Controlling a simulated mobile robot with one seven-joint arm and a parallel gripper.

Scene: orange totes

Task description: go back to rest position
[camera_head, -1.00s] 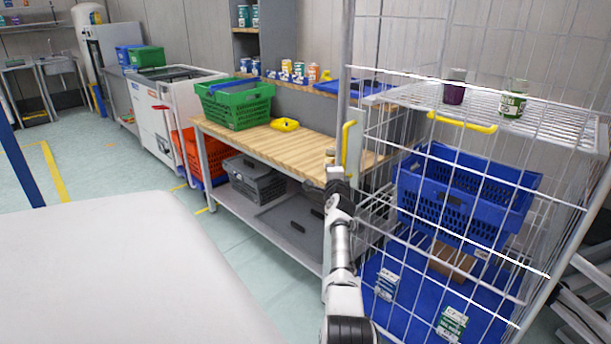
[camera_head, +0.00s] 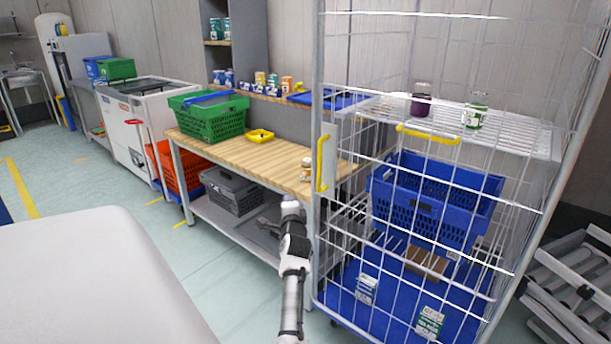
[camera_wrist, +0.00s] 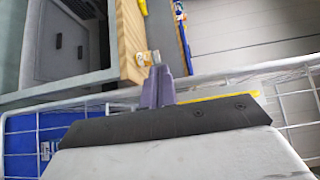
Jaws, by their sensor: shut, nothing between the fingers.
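My gripper (camera_head: 268,223) hangs in front of the wooden workbench's near end, low beside the wire cage, at the end of my grey and white arm. In the wrist view its narrow purple-grey fingers (camera_wrist: 158,86) are together with nothing between them. They point towards the bench edge and a small jar (camera_wrist: 147,58) standing near it. That jar also shows on the bench end in the head view (camera_head: 307,168). My gripper appears apart from the jar and the cage.
The wire cage (camera_head: 319,195) stands right, with a blue crate (camera_head: 407,205) inside. Floor at left (camera_head: 105,185) is clear.

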